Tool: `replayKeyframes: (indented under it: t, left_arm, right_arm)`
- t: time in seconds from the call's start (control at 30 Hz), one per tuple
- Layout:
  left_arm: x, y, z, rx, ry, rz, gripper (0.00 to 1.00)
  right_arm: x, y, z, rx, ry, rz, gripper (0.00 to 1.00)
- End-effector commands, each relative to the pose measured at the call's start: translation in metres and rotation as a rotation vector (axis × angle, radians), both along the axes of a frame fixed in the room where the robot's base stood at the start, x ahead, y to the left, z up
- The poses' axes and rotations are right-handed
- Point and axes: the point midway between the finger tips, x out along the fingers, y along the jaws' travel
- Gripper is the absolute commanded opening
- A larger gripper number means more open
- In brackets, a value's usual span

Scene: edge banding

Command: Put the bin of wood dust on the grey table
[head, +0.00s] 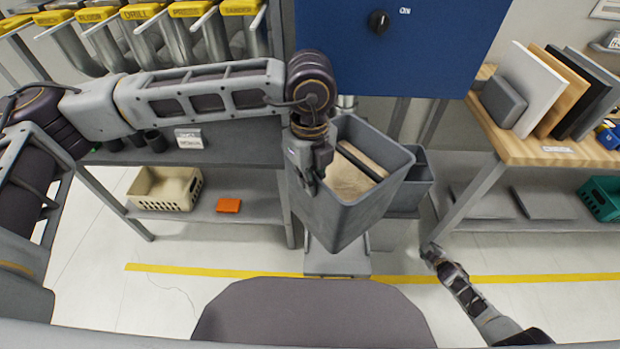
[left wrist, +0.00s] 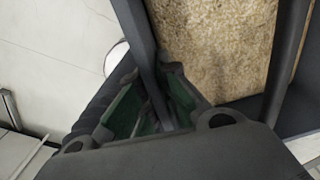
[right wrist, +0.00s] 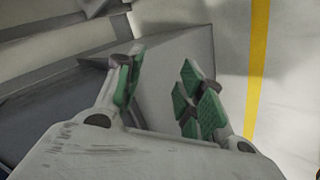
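The grey bin of wood dust (head: 345,213) hangs in front of the blue machine, seemingly raised off the floor. Tan dust (head: 347,180) and a dark strip show inside it. My left gripper (head: 314,172) is at its left rim. In the left wrist view, the green-padded fingers (left wrist: 155,105) close on the bin's wall, with dust (left wrist: 215,50) beyond. My right gripper (head: 432,252) is low at the right, apart from the bin. In the right wrist view, its fingers (right wrist: 158,95) are spread and empty. The grey table (head: 235,150) stands left of the bin, partly behind my left arm.
A second grey container (head: 422,180) is behind the bin. Black cups (head: 155,140) and a small labelled box (head: 188,138) are on the grey table. A cream basket (head: 165,188) and orange box (head: 228,205) sit below. A wood-topped table (head: 545,150) with boards is at right.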

Motion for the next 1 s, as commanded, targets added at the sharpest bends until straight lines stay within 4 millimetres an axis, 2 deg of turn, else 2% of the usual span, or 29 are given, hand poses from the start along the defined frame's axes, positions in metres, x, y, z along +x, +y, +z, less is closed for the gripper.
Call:
replayKeyframes:
  t: [0.1,0.4,1.0]
  left_arm:
    - [0.001,-0.001,0.002,-0.005,-0.005,0.0,0.0]
    - [0.001,-0.001,0.002,-0.005,-0.005,0.0,0.0]
    - [0.001,-0.001,0.002,-0.005,-0.005,0.0,0.0]
  right_arm:
    - [-0.026,0.009,-0.021,0.035,0.039,-0.045,0.39]
    - [-0.091,0.03,-0.066,0.115,0.136,-0.158,0.39]
    - [-0.229,0.08,-0.136,0.25,0.331,-0.386,0.39]
